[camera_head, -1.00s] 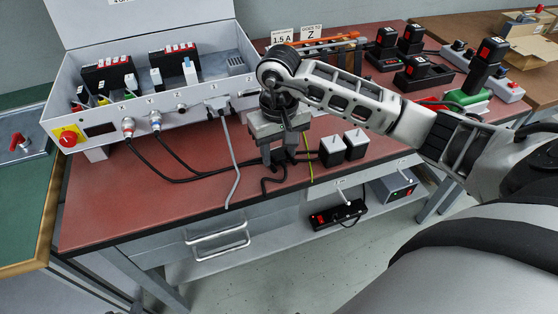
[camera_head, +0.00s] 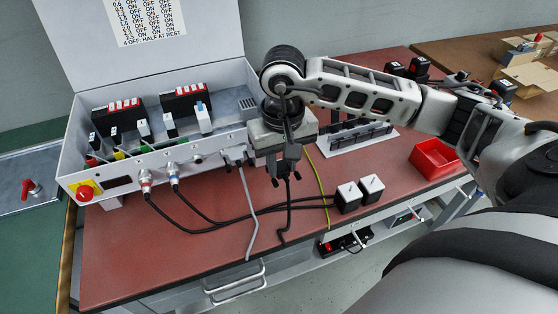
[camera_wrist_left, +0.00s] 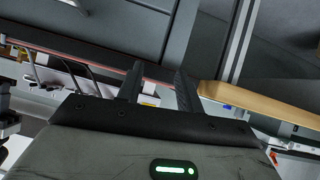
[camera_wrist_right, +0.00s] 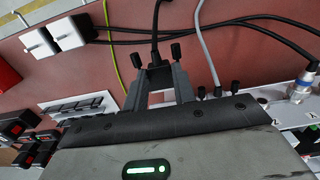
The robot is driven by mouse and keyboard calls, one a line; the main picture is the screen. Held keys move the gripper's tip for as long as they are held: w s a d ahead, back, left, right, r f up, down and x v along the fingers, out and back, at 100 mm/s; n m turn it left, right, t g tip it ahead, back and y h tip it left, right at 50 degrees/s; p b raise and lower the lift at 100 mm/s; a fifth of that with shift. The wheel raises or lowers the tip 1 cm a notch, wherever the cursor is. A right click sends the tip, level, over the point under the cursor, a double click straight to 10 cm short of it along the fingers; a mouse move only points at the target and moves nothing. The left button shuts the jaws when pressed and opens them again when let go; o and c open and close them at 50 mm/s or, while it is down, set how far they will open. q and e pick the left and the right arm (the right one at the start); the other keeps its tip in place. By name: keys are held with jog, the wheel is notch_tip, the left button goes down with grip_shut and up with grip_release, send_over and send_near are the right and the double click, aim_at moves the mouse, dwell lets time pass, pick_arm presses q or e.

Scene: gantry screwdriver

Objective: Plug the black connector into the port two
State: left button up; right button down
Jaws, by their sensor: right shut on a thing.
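My right gripper (camera_head: 284,168) is shut on the black connector (camera_wrist_right: 158,76) and holds it above the table, right of the grey connector (camera_head: 234,155). A black cable (camera_head: 288,205) hangs from it. In the right wrist view the black connector sits between the fingers, its two black screw knobs at the sides. The grey connector is plugged into the front of the grey control box (camera_head: 220,145). Two round metal plugs (camera_head: 146,177) (camera_head: 174,170) are in ports further left. The port numbers are too small to read surely. My left gripper (camera_wrist_left: 157,75) is open and empty, outside the head view.
Two white blocks (camera_head: 348,197) (camera_head: 372,187) stand right of the cables. A yellow-green wire (camera_head: 321,175) crosses the table (camera_head: 130,250). A red bin (camera_head: 435,158) stands further right. The front of the table is mostly clear.

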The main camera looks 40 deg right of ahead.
jog(key=shift+w+d, duration=0.15)
jog(key=shift+w, duration=0.35)
jog(key=shift+w+d, duration=0.2)
jog(key=shift+w, duration=0.65)
pick_arm(q)
jog(key=shift+s+d+f+b, duration=0.1)
jog(key=shift+s+f+b, duration=0.35)
jog(key=shift+s+b, duration=0.1)
pick_arm(e)
jog(key=shift+w+d, duration=0.2)
jog(key=shift+w, duration=0.55)
jog(key=shift+w+d, duration=0.15)
jog(key=shift+w, duration=0.55)
pick_arm(q)
jog(key=shift+w, duration=0.1)
jog(key=shift+f+b, duration=0.7)
jog(key=shift+f, duration=0.2)
pick_arm(e)
jog(key=shift+w+d, duration=0.15)
jog(key=shift+w, duration=0.4)
